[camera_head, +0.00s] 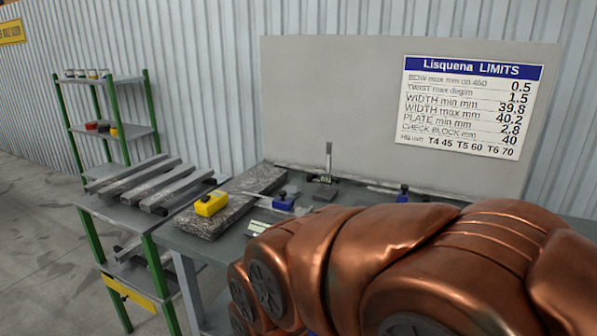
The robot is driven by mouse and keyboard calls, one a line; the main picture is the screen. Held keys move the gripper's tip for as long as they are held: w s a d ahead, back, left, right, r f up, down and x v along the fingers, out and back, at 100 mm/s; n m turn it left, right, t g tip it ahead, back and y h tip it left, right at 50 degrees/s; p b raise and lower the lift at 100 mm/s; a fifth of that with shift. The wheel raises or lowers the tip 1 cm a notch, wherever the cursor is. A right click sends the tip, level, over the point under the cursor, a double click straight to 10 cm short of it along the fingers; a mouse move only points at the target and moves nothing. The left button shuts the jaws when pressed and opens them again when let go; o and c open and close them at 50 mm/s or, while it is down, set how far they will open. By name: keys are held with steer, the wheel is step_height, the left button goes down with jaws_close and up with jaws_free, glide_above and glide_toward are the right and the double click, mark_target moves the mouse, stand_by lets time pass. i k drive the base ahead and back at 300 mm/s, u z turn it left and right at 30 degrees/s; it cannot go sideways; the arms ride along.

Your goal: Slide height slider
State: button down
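A small upright metal post on a dark base (329,160) stands near the back of the grey work table (205,243). It looks like a height gauge, but its slider is too small to make out. My copper-coloured arm fills the lower right and hides much of the table. My gripper is not visible, so its distance from the post cannot be told.
A granite slab (238,200) bears a yellow device (211,203). A blue device (283,201) sits beside it, and another blue item (403,194) is further right. Grey bars (150,184) lie on the green-framed rack at left. A limits sign (470,105) hangs on the back panel.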

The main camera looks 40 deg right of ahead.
mark_target(325, 178)
steer(key=u, duration=0.3)
steer(key=i, duration=0.65)
steer(key=z, duration=0.5)
steer(key=i, duration=0.75)
steer(key=z, duration=0.7)
